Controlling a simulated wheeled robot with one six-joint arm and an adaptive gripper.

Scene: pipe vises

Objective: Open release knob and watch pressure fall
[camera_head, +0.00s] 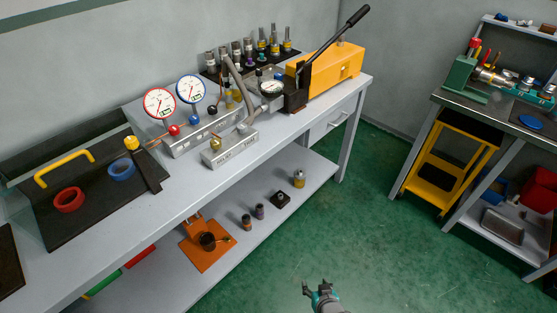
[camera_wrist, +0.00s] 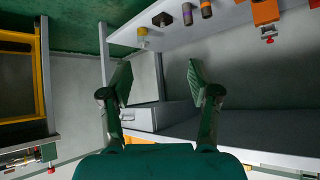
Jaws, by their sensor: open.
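My gripper (camera_head: 319,287) is low over the green floor in front of the bench, apart from everything. In the wrist view its two green fingers (camera_wrist: 158,78) are spread with nothing between them. On the bench stand a red-rimmed gauge (camera_head: 159,103), a blue-rimmed gauge (camera_head: 190,88) and a small gauge (camera_head: 271,87) beside the yellow hand pump (camera_head: 335,70). A grey manifold carries a red knob (camera_head: 174,130), a blue knob (camera_head: 194,120) and a black knob (camera_head: 212,109). A front block (camera_head: 231,149) bears a yellow knob (camera_head: 215,143). I cannot tell which knob is the release; the needles are too small to read.
The pump's black lever (camera_head: 340,38) rises to the upper right. A black mat (camera_head: 85,213) with red and blue rings lies at left. The lower shelf (camera_head: 320,170) holds several small parts. A second bench (camera_head: 470,110) stands at right; green floor between is clear.

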